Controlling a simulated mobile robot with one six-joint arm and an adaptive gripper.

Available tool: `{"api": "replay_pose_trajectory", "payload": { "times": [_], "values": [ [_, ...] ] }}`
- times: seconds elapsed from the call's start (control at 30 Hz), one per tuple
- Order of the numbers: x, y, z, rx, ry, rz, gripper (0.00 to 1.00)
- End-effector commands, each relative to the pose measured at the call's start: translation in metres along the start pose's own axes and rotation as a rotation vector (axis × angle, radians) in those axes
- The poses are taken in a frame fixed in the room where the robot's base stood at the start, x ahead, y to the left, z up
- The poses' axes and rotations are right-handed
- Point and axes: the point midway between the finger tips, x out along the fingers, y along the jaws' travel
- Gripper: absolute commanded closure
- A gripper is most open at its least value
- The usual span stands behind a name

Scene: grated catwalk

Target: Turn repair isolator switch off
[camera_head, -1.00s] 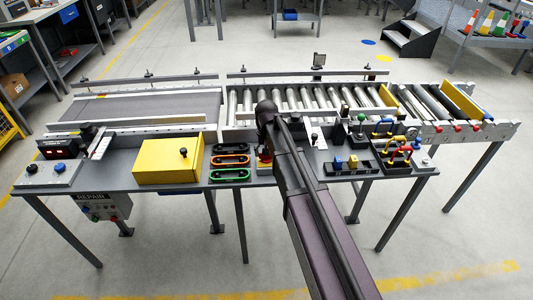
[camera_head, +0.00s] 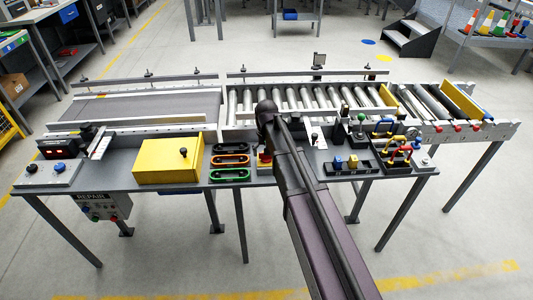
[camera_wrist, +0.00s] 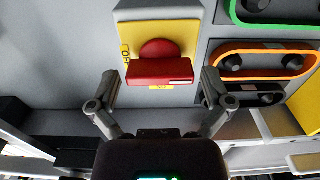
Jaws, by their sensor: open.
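A red rotary switch (camera_wrist: 160,70) sits on a yellow plate (camera_wrist: 135,32) in the wrist view, with a bar handle lying across the picture. An OFF label is at its left and another small label, seemingly ON, is below the handle. My gripper (camera_wrist: 159,80) is open, one finger on each side of the handle, with visible gaps. In the head view my arm covers most of this switch; a yellow and red edge (camera_head: 263,164) shows. A grey box marked REPAIR (camera_head: 101,207) with small knobs hangs under the table's left end.
Green, orange and black loop handles (camera_wrist: 267,54) lie close to the switch on the right in the wrist view. A yellow box (camera_head: 168,162) stands left of them on the table in the head view. Padlocks (camera_head: 397,150) are at the right. Conveyor rollers (camera_head: 300,98) run behind.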

Motion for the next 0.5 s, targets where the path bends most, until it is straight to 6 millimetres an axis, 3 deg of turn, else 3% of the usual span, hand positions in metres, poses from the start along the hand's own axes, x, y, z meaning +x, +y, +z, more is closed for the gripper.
{"api": "replay_pose_trajectory", "payload": {
  "times": [0.5],
  "values": [
    [-0.0001, 0.0, -0.0004, 0.1, 0.001, 0.0, 0.0]
  ]
}}
